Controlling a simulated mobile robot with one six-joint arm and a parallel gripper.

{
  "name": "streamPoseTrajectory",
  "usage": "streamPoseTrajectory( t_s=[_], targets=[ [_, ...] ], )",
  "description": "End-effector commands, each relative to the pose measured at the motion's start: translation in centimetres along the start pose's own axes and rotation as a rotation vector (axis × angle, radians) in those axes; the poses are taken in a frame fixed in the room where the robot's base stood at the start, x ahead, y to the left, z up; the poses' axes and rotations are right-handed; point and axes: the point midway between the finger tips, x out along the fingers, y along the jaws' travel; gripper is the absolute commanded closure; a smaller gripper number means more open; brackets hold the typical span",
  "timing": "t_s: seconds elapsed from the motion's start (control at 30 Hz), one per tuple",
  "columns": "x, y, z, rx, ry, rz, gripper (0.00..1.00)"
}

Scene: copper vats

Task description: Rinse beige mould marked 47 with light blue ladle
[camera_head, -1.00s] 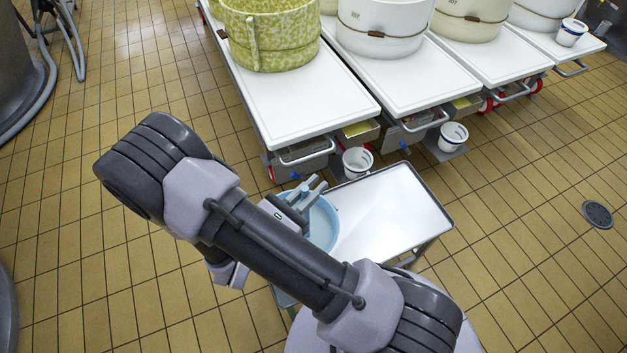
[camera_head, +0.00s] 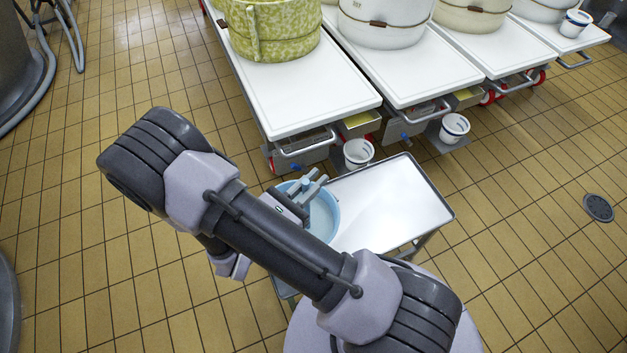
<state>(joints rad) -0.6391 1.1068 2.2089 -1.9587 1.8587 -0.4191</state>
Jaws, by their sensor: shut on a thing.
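My gripper (camera_head: 312,183) is at the far rim of a round light blue basin (camera_head: 324,222) on a small metal-topped cart, with its fingers over the basin. It is shut on a small light blue piece (camera_head: 304,183), which looks like the handle of the light blue ladle. The ladle's bowl cannot be made out against the basin. A beige mould (camera_head: 470,18) with a brown band stands on a white table at the top right. Its mark is too small to read, so I cannot tell whether it is 47.
A mottled green mould (camera_head: 272,35) and a white mould (camera_head: 380,25) stand on white wheeled tables. White buckets (camera_head: 358,153) sit low at the table ends. The metal cart top (camera_head: 385,205) is bare right of the basin. A floor drain (camera_head: 598,207) lies at the right; tiled floor is open.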

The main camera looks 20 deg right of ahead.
Motion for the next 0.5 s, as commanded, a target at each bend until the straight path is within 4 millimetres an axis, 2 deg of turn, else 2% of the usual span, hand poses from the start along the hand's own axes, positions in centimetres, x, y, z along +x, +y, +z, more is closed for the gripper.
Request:
streamPoseTrajectory(
  t_s=[0.27, 0.37, 0.5],
  targets=[
    [0.0, 0.0, 0.7, 0.000, 0.000, 0.000, 1.00],
    [0.0, 0.0, 2.1, 0.000, 0.000, 0.000, 1.00],
    [0.0, 0.0, 5.4, 0.000, 0.000, 0.000, 1.00]
  ],
)
